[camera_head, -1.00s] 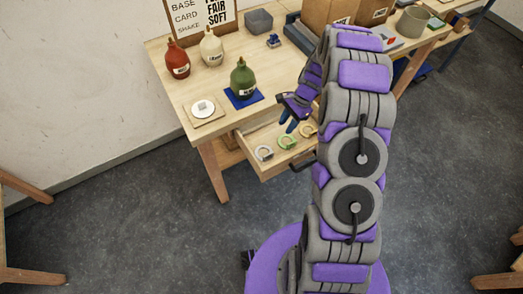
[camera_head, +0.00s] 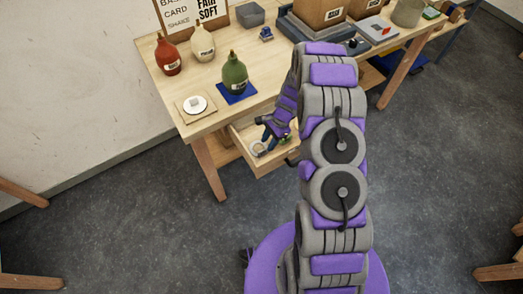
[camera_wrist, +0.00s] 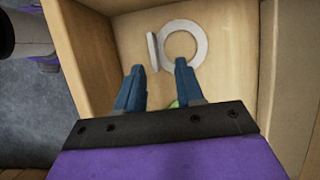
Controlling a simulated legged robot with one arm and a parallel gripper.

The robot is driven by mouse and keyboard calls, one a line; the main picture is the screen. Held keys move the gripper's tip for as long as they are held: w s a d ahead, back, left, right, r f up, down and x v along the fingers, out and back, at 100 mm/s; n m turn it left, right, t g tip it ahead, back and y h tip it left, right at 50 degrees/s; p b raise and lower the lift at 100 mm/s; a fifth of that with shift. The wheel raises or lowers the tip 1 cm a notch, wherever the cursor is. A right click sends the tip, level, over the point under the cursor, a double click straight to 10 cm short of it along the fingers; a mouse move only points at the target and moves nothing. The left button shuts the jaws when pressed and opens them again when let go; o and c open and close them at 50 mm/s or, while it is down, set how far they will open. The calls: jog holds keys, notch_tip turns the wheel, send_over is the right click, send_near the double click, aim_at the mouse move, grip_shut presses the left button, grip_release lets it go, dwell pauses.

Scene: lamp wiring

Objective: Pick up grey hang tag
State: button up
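The grey hang tag (camera_wrist: 186,43) is a pale grey ring with a short flat bar on its left side. It lies on the floor of the open drawer in the wrist view, and it also shows in the head view (camera_head: 258,150). My gripper (camera_wrist: 157,70) is open, its two blue fingers apart and pointing at the tag. In the head view my gripper (camera_head: 272,136) is inside the drawer area, beside the grey tag. A green tag (camera_wrist: 174,104) is mostly hidden behind my gripper.
The wooden drawer (camera_wrist: 235,75) has raised walls close on both sides of the fingers. On the table above stand red (camera_head: 167,57), cream (camera_head: 204,44) and green (camera_head: 235,75) bottles. A white disc (camera_head: 195,104) lies on a square board at the table's corner.

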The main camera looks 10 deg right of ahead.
aim_at(264, 150)
jog(key=x, duration=0.1)
jog(key=b+x, duration=0.1)
jog(key=x, duration=0.1)
jog(key=a+x, duration=0.1)
jog(key=x, duration=0.1)
jog(key=shift+s+r, duration=0.15)
jog(key=shift+s, duration=0.25)
jog(key=shift+d+r, duration=0.1)
jog(key=shift+d, duration=0.25)
jog(key=c, duration=0.5)
jog(key=shift+a, duration=0.15)
grip_shut()
